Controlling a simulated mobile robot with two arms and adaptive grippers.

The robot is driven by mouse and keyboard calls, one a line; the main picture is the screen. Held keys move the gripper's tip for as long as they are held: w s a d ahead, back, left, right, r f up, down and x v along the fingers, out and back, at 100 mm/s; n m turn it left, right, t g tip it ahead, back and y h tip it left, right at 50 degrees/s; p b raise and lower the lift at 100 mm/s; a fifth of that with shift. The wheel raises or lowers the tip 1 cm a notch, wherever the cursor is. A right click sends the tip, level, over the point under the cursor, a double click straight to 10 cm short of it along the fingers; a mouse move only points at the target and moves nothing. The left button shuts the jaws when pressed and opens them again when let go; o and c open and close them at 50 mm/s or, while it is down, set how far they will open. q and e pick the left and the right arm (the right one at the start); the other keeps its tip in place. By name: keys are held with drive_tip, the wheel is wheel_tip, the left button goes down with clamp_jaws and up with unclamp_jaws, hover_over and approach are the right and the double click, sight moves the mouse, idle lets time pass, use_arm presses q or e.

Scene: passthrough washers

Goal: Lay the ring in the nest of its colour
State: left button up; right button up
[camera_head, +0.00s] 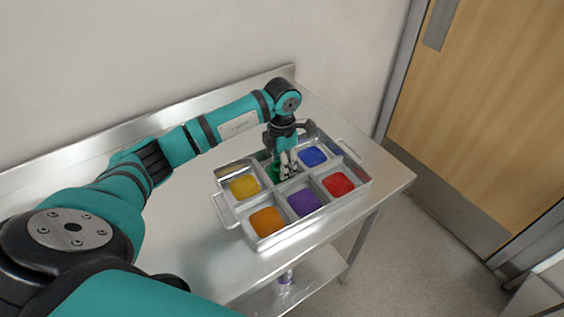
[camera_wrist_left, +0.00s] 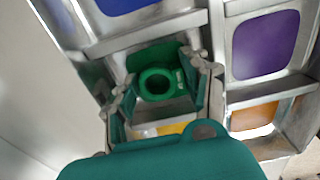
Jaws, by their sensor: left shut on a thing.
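The metal tray (camera_head: 329,207) has six compartments with coloured nests. The green nest (camera_head: 274,171) is in the back row between yellow and blue, mostly hidden by my left gripper (camera_head: 284,172). My left gripper points down at that compartment. In the left wrist view, the gripper (camera_wrist_left: 160,88) is shut on a green ring (camera_wrist_left: 157,97). The green nest (camera_wrist_left: 148,58) shows just behind the ring. I cannot tell whether the ring touches the nest. My right gripper is not in view.
The other nests are yellow (camera_head: 244,187), blue (camera_head: 313,156), orange (camera_head: 267,221), purple (camera_head: 304,202) and red (camera_head: 338,184), all without a visible ring. Metal walls divide them. The steel table (camera_head: 190,245) has free room left of the tray. A wooden door (camera_head: 485,110) stands at right.

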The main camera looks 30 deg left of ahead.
use_arm(q)
drive_tip(key=o, duration=0.6)
drive_tip(key=shift+c, duration=0.2)
drive_tip(key=shift+r, duration=0.15)
wheel_tip(320, 180, up, 12)
drive_tip(key=b, duration=0.2)
